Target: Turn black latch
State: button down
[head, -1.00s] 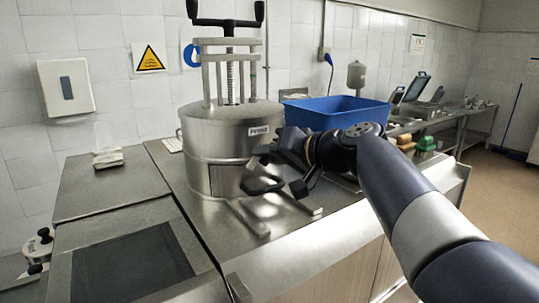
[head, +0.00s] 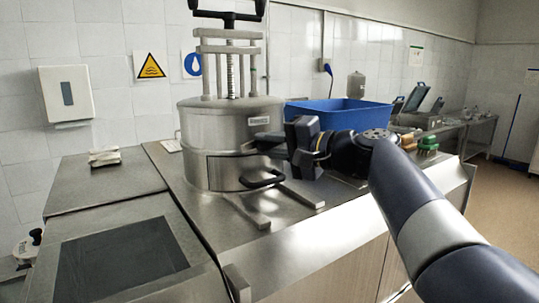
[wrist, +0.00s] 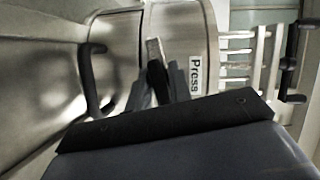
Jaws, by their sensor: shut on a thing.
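The steel press (head: 200,130) stands on the counter; its label "Press" also shows in the wrist view (wrist: 194,75). Low on its front is a door panel (head: 225,172) with a black bar handle (head: 262,181), seen at left in the wrist view (wrist: 92,75). The black latch (wrist: 157,82) sits between the door handle and the label, with a small grey metal piece (wrist: 153,48) at its end. My gripper (wrist: 166,82) is shut on the latch, at the right side of the press in the head view (head: 268,143). The fingers partly hide the latch.
A blue bin (head: 340,114) stands behind my arm, right of the press. Two steel feet (head: 247,211) stick out from under the press toward the counter's front. The counter left of the press is mostly clear, with a dark panel (head: 120,258).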

jog(key=shift+f+m+y+b, duration=0.1)
jog(key=shift+m+y+b, duration=0.5)
jog(key=shift+m, duration=0.5)
jog(key=c, duration=1.4)
grip_release()
jog(key=shift+c, duration=0.2)
jog(key=shift+d, duration=0.1)
jog(key=b+v, duration=0.3)
jog(key=v, duration=0.7)
jog(key=shift+s+d, duration=0.2)
jog(key=shift+s, duration=0.1)
jog(key=shift+a, duration=0.1)
